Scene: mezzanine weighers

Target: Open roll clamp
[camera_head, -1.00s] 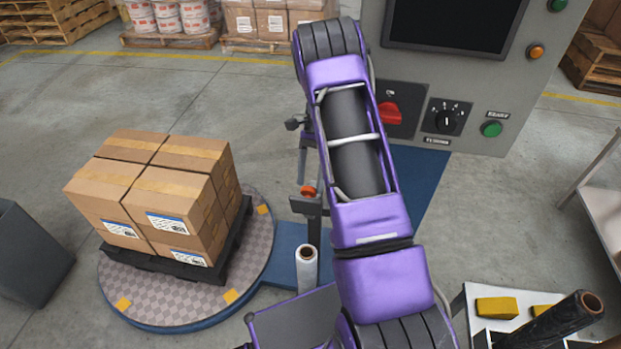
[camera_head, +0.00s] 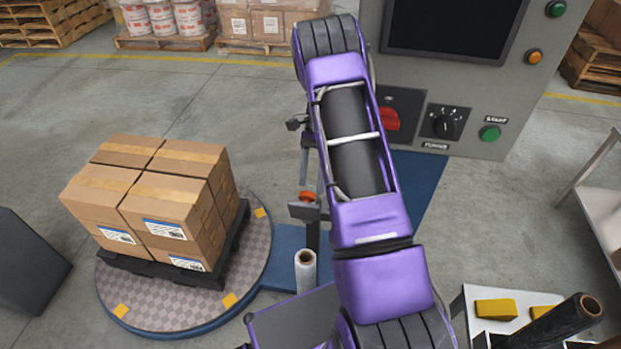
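The wrapper's upright mast (camera_head: 311,235) shows in part just left of my purple arm. An orange-red knob (camera_head: 307,196) and a grey bracket (camera_head: 302,211) sit on it. A dark knob-like part (camera_head: 293,124) juts out to the left higher up. I cannot tell which of these is the roll clamp or whether it is open. A white roll with a brown core (camera_head: 306,271) stands upright below the bracket. My arm hides much of the mast area. My gripper is not visible.
Stacked cartons (camera_head: 150,205) stand on a dark pallet on the round turntable (camera_head: 115,285) at left. A grey control cabinet (camera_head: 465,90) stands behind my arm. A white stand (camera_head: 470,300) at lower right holds yellow blocks and a dark roll (camera_head: 555,330). Open floor lies at back left.

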